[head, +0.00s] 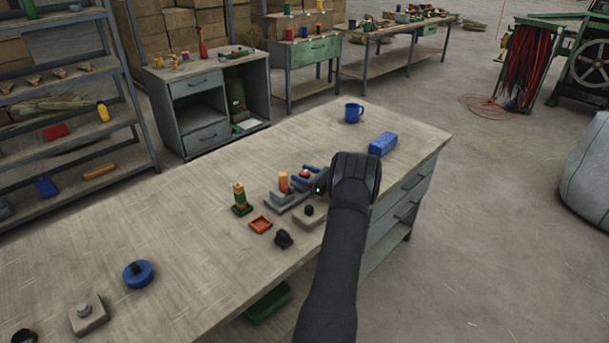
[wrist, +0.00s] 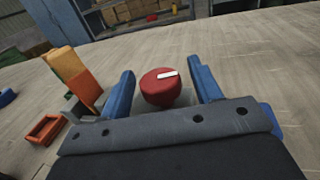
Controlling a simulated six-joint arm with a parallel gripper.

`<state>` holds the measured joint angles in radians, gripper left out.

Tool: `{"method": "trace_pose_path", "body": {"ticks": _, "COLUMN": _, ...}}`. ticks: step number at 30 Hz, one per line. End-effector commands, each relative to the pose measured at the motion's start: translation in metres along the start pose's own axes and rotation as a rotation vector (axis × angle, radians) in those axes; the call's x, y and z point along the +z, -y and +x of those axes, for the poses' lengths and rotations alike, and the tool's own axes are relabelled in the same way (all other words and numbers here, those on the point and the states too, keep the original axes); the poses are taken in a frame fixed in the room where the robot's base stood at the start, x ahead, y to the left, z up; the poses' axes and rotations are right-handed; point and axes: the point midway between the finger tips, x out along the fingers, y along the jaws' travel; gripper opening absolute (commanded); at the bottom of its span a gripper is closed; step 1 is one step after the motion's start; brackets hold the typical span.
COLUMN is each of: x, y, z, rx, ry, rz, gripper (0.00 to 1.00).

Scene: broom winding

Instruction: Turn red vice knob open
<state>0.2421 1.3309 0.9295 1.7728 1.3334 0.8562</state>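The red vice knob (wrist: 160,90) is round, with a white mark on its top lying nearly crosswise in the wrist view. It stands between the two blue fingers of my gripper (wrist: 165,72). The fingers are apart, one on each side, with gaps visible between them and the knob. In the head view my gripper (head: 307,176) is low over the bench at the grey vice (head: 288,201); there the knob is mostly hidden by the gripper. An orange upright piece (head: 283,182) stands on the vice's left side.
On the wooden bench (head: 190,225), a green and yellow stack (head: 240,201), a red-orange tray (head: 261,224), a black knob (head: 284,239) and a grey block (head: 309,217) stand close by. A blue box (head: 382,144) and blue mug (head: 353,112) are farther back.

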Motion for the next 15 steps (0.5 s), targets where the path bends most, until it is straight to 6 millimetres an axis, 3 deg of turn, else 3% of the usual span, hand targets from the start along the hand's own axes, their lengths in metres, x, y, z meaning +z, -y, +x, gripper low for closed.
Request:
{"method": "trace_pose_path", "body": {"ticks": 8, "x": -0.001, "y": 0.001, "z": -0.005, "rx": -0.002, "ry": -0.001, "rz": 0.001, "gripper": 0.58}}
{"method": "trace_pose_path", "body": {"ticks": 15, "x": 0.0, "y": 0.002, "z": -0.045, "rx": -0.006, "ry": -0.001, "rz": 0.0, "gripper": 0.58}}
